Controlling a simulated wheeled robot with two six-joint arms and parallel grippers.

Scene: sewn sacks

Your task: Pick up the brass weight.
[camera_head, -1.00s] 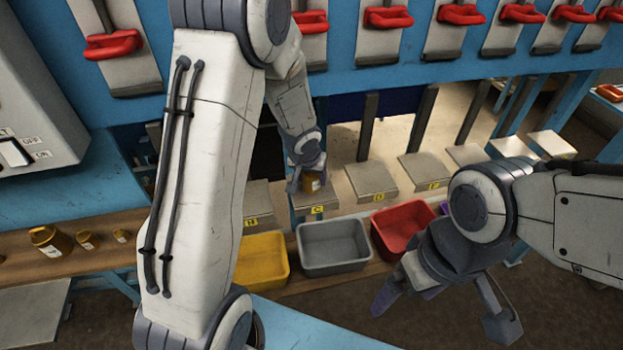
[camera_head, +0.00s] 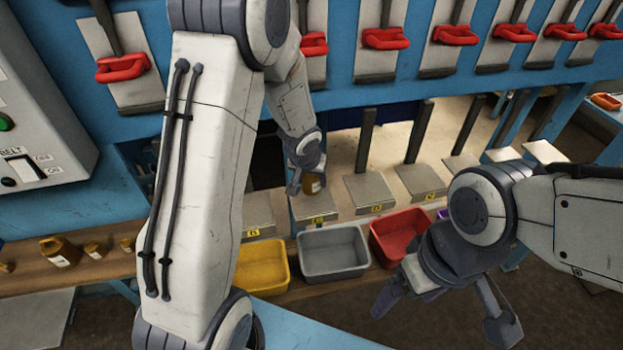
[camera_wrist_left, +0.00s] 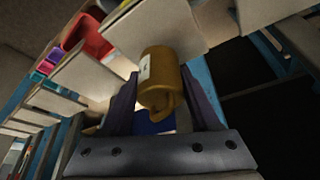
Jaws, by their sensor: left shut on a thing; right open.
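The brass weight (camera_wrist_left: 159,80) is a golden cylinder with a pale label and a loop-like handle. In the left wrist view it sits between the fingers of my left gripper (camera_wrist_left: 165,108), which is shut on it. In the head view the weight (camera_head: 312,185) hangs below my left gripper (camera_head: 308,175), in front of a grey plate (camera_head: 316,207) with a yellow tag. Whether it touches the plate cannot be told. My right gripper (camera_head: 440,310) is open and empty at the lower right, over the floor in the picture.
Yellow (camera_head: 262,264), grey (camera_head: 334,252) and red (camera_head: 398,234) bins stand below the row of plates. Several other brass weights (camera_head: 60,251) are on the wooden shelf at left. Red-handled levers (camera_head: 386,38) line the blue panel above.

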